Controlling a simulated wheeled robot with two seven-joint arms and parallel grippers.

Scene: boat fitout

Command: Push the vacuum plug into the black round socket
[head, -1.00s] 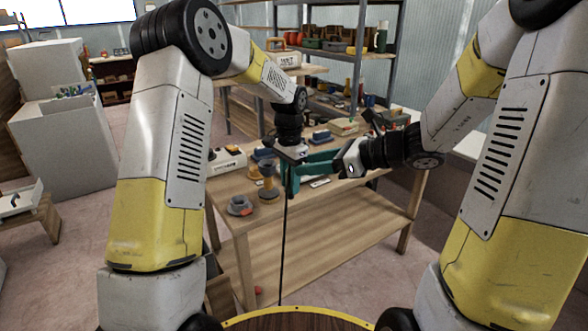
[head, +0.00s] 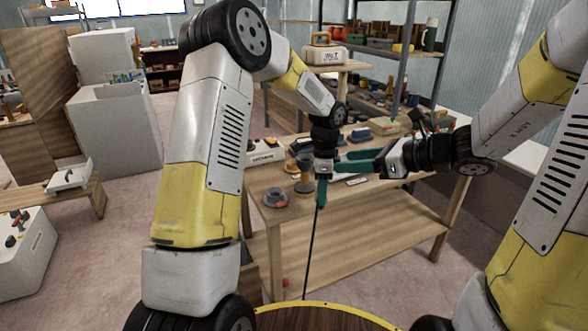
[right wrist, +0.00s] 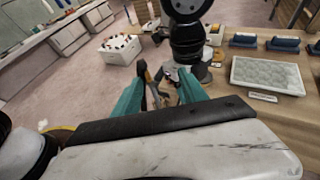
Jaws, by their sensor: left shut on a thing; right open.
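My left gripper (head: 321,198) points down in front of the workbench, its teal fingers shut on the vacuum plug. The plug itself is mostly hidden by the fingers; its dark cable (head: 312,250) hangs from them toward the floor. My right gripper (head: 340,163) comes in from the right with its teal fingers apart around the left gripper's side; I cannot tell whether they touch it. In the right wrist view its fingers (right wrist: 160,97) stand open with the left gripper just beyond. I cannot make out the black round socket for certain.
A white box with dark and red fittings (head: 18,245) stands at the lower left. The wooden workbench (head: 345,235) carries a grey ring-shaped part (head: 275,197), cups and a white labelled box (head: 266,151). Open floor lies between the bench and the left-hand white cabinet (head: 115,125).

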